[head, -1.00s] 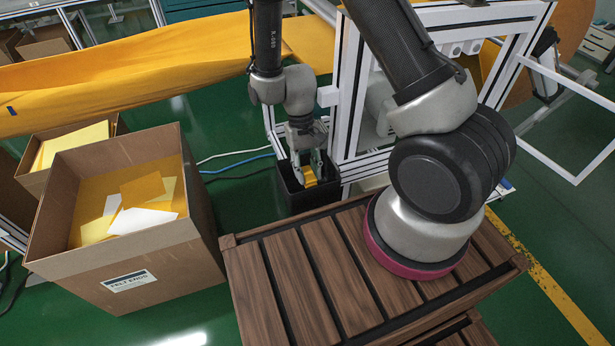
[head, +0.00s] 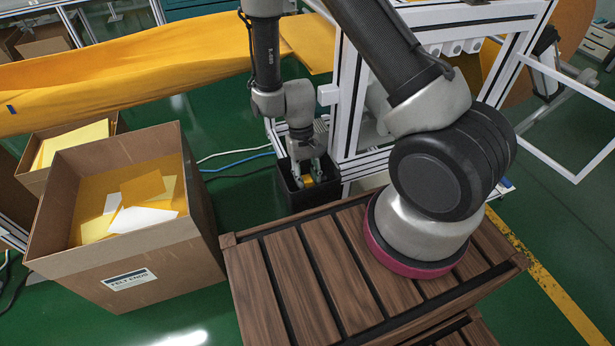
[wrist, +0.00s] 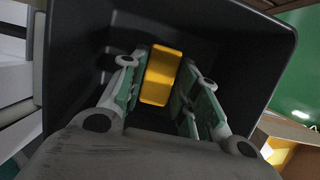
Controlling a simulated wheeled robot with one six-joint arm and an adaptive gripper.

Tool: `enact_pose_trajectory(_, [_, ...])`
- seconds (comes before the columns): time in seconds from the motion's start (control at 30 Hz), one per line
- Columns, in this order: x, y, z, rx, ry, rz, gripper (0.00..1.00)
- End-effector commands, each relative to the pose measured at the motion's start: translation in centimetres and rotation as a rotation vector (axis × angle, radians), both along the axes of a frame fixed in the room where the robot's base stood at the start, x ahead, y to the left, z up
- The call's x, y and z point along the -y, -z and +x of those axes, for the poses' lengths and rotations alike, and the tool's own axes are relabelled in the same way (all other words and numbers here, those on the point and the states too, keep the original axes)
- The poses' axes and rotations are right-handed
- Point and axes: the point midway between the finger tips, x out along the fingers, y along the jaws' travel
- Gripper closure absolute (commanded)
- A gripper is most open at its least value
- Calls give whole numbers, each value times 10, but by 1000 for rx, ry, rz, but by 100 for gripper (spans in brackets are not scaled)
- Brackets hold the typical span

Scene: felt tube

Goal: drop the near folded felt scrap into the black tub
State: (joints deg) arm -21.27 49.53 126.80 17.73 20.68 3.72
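The folded felt scrap (wrist: 160,75) is a thick yellow-orange piece, seen between my fingertips in the wrist view. It also shows as a small yellow patch in the head view (head: 308,180). In the head view my gripper (head: 308,174) is inside the mouth of the tub (head: 305,201). The tub's walls surround the fingers; its floor under the scrap is dark and hard to make out.
A white frame (head: 345,110) stands right beside the tub. A wooden slatted crate top (head: 300,280) lies in front of it. A large cardboard box (head: 125,255) of felt pieces stands at left. Green floor with cables (head: 235,172) is open between box and tub.

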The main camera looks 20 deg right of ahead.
Motion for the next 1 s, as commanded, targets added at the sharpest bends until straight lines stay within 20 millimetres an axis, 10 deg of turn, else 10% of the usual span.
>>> enact_pose_trajectory(0.1, [0,0,0,0,0,0,47])
enact_pose_trajectory(0.53, [0,-9,0,2,0,1,47])
enact_pose_trajectory(1.0, [0,-104,29,4,-1,1,47])
